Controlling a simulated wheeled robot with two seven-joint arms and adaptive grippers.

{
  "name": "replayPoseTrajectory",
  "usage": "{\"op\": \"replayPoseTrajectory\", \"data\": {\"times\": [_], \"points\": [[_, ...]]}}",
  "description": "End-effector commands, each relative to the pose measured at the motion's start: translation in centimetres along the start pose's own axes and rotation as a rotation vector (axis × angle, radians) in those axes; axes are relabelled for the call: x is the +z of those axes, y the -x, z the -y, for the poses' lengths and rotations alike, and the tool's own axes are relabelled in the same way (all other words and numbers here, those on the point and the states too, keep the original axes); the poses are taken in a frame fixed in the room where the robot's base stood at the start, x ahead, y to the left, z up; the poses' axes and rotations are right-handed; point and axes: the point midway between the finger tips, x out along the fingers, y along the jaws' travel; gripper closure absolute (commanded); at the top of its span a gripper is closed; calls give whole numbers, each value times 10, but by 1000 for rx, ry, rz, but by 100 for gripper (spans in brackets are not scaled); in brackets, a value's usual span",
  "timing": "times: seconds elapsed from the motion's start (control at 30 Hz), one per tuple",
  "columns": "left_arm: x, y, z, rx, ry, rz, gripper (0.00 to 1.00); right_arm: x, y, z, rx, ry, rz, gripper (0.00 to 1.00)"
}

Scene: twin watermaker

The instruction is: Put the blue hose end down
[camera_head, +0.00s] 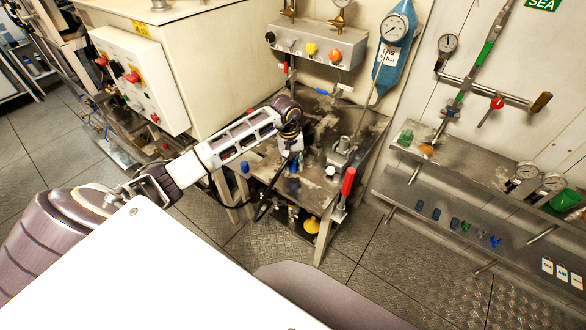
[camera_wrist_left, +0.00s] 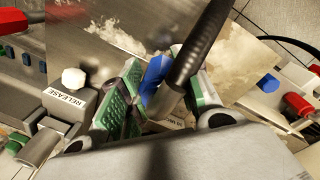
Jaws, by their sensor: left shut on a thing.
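My left gripper (camera_head: 291,160) reaches over the small metal bench (camera_head: 325,115) in the head view. In the left wrist view its green-padded fingers (camera_wrist_left: 160,100) are shut on the blue hose end (camera_wrist_left: 155,78). A black hose (camera_wrist_left: 203,42) with a metal collar runs up from between the fingers. The gripper partly hides the hose end, and I cannot tell whether it touches the bench top. A block marked RELEASE (camera_wrist_left: 68,100) with a white knob stands beside the fingers. My right gripper is not in view.
A red-handled lever (camera_head: 348,182) stands at the bench's front right corner. A blue gauge panel (camera_head: 397,40) hangs behind. A metal shelf (camera_head: 470,215) with small coloured parts runs along the right wall.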

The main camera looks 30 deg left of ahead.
Motion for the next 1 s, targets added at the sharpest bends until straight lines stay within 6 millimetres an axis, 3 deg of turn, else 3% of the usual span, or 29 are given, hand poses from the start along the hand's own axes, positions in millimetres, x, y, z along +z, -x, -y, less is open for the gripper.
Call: {"op": "replayPoseTrajectory", "data": {"times": [0.3,0.5,0.83,0.87,1.0], "points": [[1,-29,2,1,0,2,100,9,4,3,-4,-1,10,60],[0,-30,2,1,0,0,100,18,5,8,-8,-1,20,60],[0,-33,2,1,0,-1,100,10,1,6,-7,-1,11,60],[0,-33,3,0,0,-1,66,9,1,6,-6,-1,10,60],[0,-33,2,0,0,0,48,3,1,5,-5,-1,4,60]]}}
